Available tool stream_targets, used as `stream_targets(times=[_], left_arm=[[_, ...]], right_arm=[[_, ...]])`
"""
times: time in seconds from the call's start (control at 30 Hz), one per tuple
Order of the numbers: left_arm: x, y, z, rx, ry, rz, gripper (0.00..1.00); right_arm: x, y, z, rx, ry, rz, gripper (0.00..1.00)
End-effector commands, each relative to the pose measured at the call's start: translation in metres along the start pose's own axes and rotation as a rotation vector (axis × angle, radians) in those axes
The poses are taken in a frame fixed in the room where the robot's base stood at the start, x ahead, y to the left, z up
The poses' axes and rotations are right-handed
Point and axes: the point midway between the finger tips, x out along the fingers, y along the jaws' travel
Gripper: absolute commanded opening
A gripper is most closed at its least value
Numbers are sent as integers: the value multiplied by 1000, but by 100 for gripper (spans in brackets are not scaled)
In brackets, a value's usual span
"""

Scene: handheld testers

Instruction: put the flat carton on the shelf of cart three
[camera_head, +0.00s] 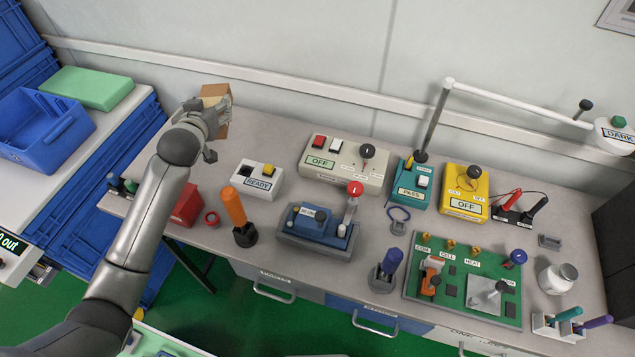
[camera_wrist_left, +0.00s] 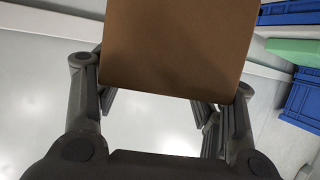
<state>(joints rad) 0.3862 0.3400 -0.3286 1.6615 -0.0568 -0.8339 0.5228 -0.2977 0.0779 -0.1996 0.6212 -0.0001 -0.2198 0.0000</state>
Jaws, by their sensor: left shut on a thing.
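The flat carton (camera_head: 222,122) is plain brown cardboard and is at the back left of the bench, near the wall. My left gripper (camera_head: 208,108) is shut on it and hides part of it. In the left wrist view the carton (camera_wrist_left: 178,45) fills the top middle, between the two fingers of the left gripper (camera_wrist_left: 160,105). I cannot tell whether the carton touches the bench or the wall. No label reading cart three is legible, and its shelf cannot be made out. My right gripper is not in view.
The bench (camera_head: 270,130) holds a READY box (camera_head: 258,180), a beige OFF unit (camera_head: 343,165) and several testers and tools. At left, a white surface (camera_head: 60,180) carries a blue bin (camera_head: 45,130) and a green box (camera_head: 88,87). A wall rail (camera_head: 290,92) runs behind the bench.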

Motion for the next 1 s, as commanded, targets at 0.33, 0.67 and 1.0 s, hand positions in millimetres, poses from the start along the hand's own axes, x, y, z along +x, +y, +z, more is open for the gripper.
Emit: stream_targets(times=[0.33, 0.67, 1.0], left_arm=[[14, 0, 34, 0, -3, -1, 32], [27, 0, 65, 0, 0, 0, 31], [38, 1, 91, -1, 3, 1, 31]], right_arm=[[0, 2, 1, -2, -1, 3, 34], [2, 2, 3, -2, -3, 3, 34], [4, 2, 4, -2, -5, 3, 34]])
